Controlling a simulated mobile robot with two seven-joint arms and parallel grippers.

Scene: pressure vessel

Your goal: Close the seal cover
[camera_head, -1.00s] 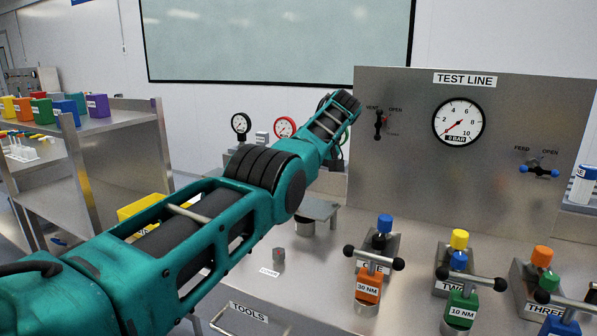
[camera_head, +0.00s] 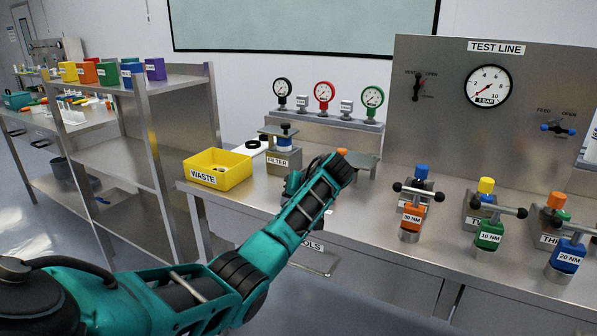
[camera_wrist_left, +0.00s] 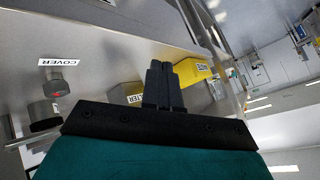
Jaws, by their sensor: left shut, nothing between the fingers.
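A white COVER label (camera_wrist_left: 58,62) lies on the steel bench in the left wrist view. Beside it are a small grey knobbed piece (camera_wrist_left: 56,88) and a darker round piece (camera_wrist_left: 43,114); I cannot tell which is the seal cover. In the head view this spot is hidden behind my left arm. My left gripper (camera_wrist_left: 160,82) is shut and empty, with its fingers together and apart from these pieces. In the head view its dark end (camera_head: 293,182) shows in front of the filter block (camera_head: 283,160). My right gripper is not in view.
The yellow WASTE bin (camera_head: 218,168) stands at the bench's left end. Several gauges (camera_head: 323,97) stand at the back. The TEST LINE panel (camera_head: 440,120) rises at right, with a 30 NM tool (camera_head: 411,215) and a 10 NM tool (camera_head: 488,235) before it. A steel shelf (camera_head: 150,130) stands left.

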